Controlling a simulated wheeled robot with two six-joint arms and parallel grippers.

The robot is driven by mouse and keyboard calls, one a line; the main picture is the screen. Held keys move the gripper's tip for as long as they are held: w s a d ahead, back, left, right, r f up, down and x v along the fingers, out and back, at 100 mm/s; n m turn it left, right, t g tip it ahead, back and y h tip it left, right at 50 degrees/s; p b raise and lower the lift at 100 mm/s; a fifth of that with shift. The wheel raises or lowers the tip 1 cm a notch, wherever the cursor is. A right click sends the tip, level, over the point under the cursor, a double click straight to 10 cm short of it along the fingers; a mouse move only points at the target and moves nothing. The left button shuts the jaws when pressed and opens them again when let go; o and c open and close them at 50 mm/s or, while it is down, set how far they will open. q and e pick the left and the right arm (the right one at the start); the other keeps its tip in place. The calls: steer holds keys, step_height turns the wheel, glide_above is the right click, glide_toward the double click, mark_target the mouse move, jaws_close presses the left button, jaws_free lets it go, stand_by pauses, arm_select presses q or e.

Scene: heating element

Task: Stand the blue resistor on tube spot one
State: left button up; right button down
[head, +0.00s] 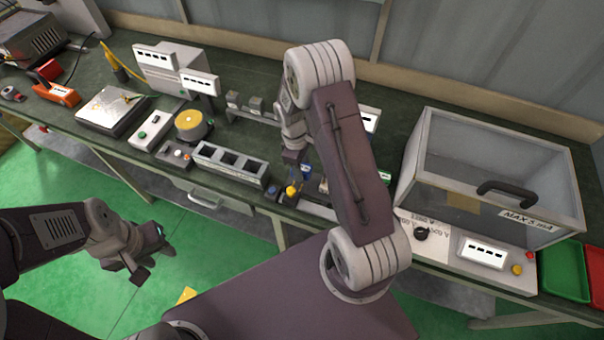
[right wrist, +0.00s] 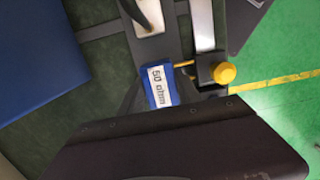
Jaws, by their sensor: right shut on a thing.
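The blue resistor (right wrist: 158,87), with a white "50 ohm" label, shows in the right wrist view at the edge of my gripper's dark body. In the head view a small blue piece (head: 306,172) shows under my right gripper (head: 296,155). My right gripper points down over the front of the bench and is shut on the resistor; its finger contact is mostly hidden. My left gripper (head: 152,262) is open and empty, over the floor away from the bench. I cannot tell which place is tube spot one.
A grey block with square openings (head: 230,147) stands left of the right gripper. A yellow knob (head: 291,190) is close by it. A clear-sided box with a black handle (head: 507,189) stands to the right. A hot plate (head: 110,108) and several instruments stand on the left.

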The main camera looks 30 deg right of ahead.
step_height(320, 180, down, 3)
steer(key=shift+a, duration=0.15)
steer(key=shift+f, duration=0.25)
steer(key=shift+f, duration=0.1)
steer(key=c, duration=0.9)
jaws_free()
steer(key=shift+o, duration=0.2)
steer(key=r, duration=0.8)
steer(key=w+r, duration=0.1)
steer(key=r, duration=0.3)
steer(key=shift+a+r, duration=0.1)
steer(key=shift+a, duration=0.3)
steer(key=s+a+r+m+t, duration=0.1)
steer(key=s+a+m, duration=0.2)
steer(key=s, duration=0.3)
steer(key=s+a+r+m+t+y, duration=0.1)
steer(key=s+a+r+m, duration=0.1)
steer(key=s+m, duration=0.3)
steer(key=shift+s+a, duration=0.7)
steer(key=shift+s, duration=0.35)
